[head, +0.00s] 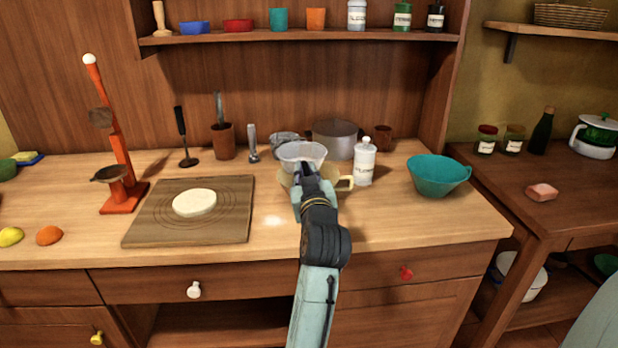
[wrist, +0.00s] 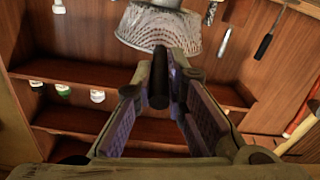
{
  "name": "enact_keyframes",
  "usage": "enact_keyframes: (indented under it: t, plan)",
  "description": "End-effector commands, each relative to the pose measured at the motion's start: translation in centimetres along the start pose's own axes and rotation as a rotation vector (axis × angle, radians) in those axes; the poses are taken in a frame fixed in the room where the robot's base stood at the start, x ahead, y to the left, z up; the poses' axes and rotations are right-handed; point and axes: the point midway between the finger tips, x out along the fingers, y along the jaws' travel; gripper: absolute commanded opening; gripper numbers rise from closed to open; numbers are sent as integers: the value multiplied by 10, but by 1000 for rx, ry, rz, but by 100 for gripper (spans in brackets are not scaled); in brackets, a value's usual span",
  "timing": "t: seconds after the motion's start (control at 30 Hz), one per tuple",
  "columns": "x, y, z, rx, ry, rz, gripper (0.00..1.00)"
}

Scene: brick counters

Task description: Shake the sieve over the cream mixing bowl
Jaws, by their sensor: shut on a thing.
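My gripper (head: 308,176) is shut on the dark handle (wrist: 159,80) of the sieve. The sieve (head: 302,151) has a pale mesh basket, which also shows beyond my fingers in the wrist view (wrist: 158,30). In the head view the sieve appears above the cream mixing bowl (head: 345,183). My gripper and the sieve hide most of this bowl; part of its side and handle shows. The bowl's contents are hidden. The exact height of the sieve above it cannot be told.
A white bottle (head: 364,164) stands close to the right of the bowl. A grey pot (head: 335,139) stands behind, and a teal bowl (head: 438,176) farther right. A wooden board (head: 150,222) with dough lies left.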

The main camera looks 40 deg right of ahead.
Motion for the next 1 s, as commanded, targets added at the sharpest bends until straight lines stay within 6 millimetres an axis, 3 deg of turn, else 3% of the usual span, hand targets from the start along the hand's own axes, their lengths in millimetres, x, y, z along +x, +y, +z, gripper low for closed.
enact_keyframes:
  t: [0.3, 0.6, 0.87, 1.0]
  plan:
    - [-1, 28, 5, 1, 1, 4, 0]
    - [0, 0, -1, 0, 1, 1, 0]
    - [-1, 28, 5, 1, 1, 6, 0]
    - [0, 19, 3, -1, 1, 0, 0]
